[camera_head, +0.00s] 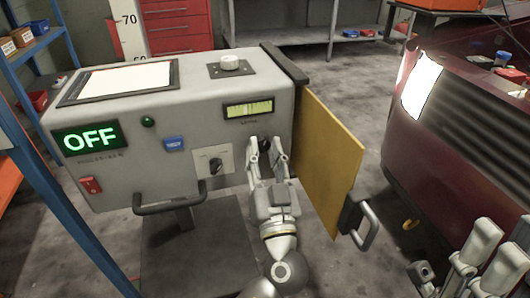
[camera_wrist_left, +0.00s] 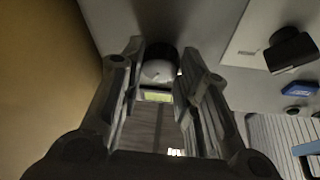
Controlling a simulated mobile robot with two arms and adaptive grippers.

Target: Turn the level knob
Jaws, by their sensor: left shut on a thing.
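A grey machine cabinet (camera_head: 100,185) stands on the left of the head view. Its level display (camera_head: 248,109) is lit yellow-green on the front's upper right. My left gripper (camera_head: 264,146) is just below that display and hides the level knob there. In the left wrist view the level knob (camera_wrist_left: 160,70), dark with a silvery face, sits between the fingertips of my left gripper (camera_wrist_left: 158,72), which is shut on it. My right gripper (camera_head: 503,232) is at the lower right, its fingers apart, empty and away from the cabinet.
A yellow door panel (camera_head: 325,150) with a handle (camera_head: 368,228) stands open close to the right of my left gripper. Another black knob (camera_head: 215,166) and a bar handle (camera_head: 170,204) are to the left. A dark red vehicle (camera_head: 450,130) fills the right.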

